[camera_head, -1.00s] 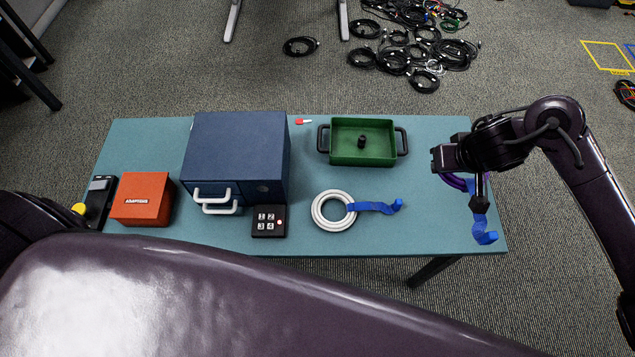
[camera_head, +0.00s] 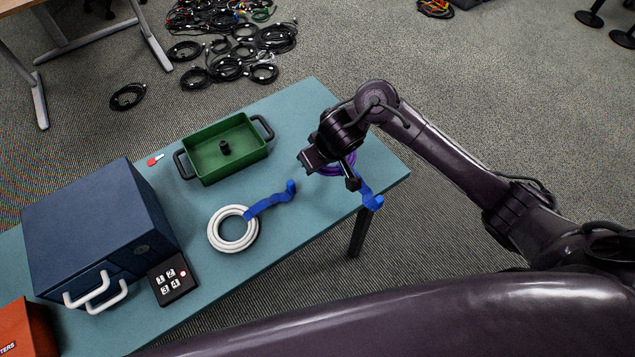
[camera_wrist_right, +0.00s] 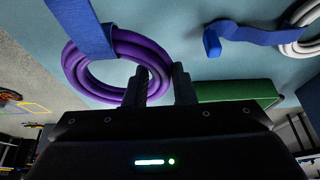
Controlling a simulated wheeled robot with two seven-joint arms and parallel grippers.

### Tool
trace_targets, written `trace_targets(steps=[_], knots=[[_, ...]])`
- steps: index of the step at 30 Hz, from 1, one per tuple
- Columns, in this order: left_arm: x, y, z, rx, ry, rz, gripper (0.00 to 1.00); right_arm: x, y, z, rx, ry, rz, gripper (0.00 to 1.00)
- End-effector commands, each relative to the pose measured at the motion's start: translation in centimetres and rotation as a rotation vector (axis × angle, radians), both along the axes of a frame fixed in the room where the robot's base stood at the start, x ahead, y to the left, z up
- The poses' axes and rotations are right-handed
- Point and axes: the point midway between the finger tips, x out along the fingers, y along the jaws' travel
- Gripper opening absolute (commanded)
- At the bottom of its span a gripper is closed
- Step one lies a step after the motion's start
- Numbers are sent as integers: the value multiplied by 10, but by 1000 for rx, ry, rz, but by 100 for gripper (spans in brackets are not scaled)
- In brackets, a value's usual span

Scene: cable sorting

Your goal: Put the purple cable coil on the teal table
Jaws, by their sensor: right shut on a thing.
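The purple cable coil (camera_head: 334,170) with its blue strap (camera_head: 371,197) is at the right end of the teal table (camera_head: 290,110), partly hidden by my right gripper (camera_head: 350,178). In the right wrist view, the coil (camera_wrist_right: 152,55) passes between the two fingertips (camera_wrist_right: 160,82), and the gripper is shut on its rim. The coil is over or on the tabletop; I cannot tell whether it touches. My left gripper is out of view.
A white cable coil (camera_head: 214,232) with a blue strap lies on the table's middle. Several black cables lie on the floor beyond.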

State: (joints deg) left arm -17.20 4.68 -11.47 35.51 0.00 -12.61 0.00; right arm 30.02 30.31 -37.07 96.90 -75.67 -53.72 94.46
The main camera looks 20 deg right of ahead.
Motion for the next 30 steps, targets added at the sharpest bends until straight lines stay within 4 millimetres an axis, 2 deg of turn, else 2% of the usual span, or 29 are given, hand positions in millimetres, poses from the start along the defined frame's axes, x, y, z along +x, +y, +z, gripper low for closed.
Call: trace_targets(steps=[1, 7, 14, 27, 28, 30], knots=[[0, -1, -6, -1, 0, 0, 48, 0, -1, -11, -1, 0, -1, 0], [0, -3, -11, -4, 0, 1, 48, 0, 0, -25, 0, -1, 0, 0], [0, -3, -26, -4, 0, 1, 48, 0, 0, -59, -1, 0, 0, 0], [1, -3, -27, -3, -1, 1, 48, 0, 0, -65, 0, -1, 0, 0], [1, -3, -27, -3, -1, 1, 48, 0, 0, -66, 0, 0, 1, 24], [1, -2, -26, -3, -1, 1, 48, 0, 0, -65, 0, 0, 1, 34]])
